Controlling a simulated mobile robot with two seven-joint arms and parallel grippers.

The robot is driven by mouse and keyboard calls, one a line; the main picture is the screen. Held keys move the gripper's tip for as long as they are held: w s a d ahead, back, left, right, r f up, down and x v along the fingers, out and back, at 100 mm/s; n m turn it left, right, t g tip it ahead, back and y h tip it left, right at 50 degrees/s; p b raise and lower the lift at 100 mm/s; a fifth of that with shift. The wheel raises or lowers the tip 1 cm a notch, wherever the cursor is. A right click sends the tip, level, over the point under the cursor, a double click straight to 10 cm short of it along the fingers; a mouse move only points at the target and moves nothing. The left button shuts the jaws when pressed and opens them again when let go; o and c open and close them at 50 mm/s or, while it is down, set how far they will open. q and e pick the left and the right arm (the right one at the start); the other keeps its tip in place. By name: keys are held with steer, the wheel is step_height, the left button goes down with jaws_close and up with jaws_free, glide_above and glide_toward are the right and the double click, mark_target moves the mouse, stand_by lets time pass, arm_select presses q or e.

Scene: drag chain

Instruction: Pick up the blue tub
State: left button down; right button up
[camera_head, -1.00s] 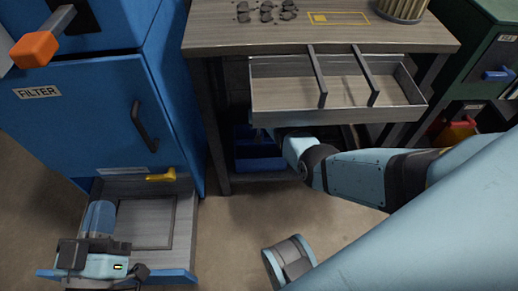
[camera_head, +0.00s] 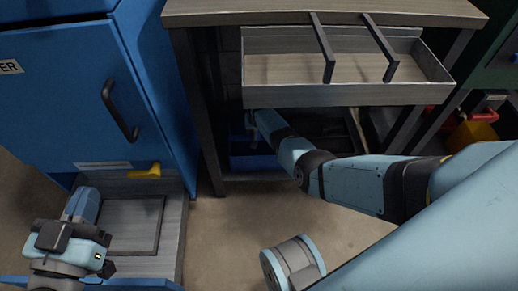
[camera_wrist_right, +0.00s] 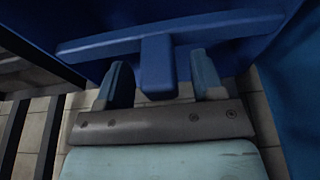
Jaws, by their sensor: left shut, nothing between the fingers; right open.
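The blue tub (camera_head: 252,160) stands low under the workbench in the head view, in shadow and partly hidden by the drawer and my right arm. In the right wrist view, its blue rim runs across the picture and a blue tab (camera_wrist_right: 158,72) sticks out toward me. My right gripper (camera_wrist_right: 160,85) is open, with one finger on each side of the tab. I cannot tell whether the fingers touch it. In the head view the right fingertips are hidden. My left gripper (camera_head: 84,198) is shut and empty over the cabinet's low open drawer.
Red and yellow items (camera_head: 474,132) lie at right.

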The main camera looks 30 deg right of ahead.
steer(key=shift+w+f, duration=0.1)
steer(key=shift+f, duration=0.35)
arm_select(q)
steer(key=shift+w+r+m, duration=0.15)
steer(key=shift+w+m, duration=0.1)
steer(key=shift+m, duration=0.15)
arm_select(e)
steer(key=shift+c, duration=0.3)
jaws_close()
steer(key=shift+w, duration=0.1)
arm_select(q)
steer(key=shift+h, duration=0.3)
arm_select(e)
steer(key=shift+r, duration=0.1)
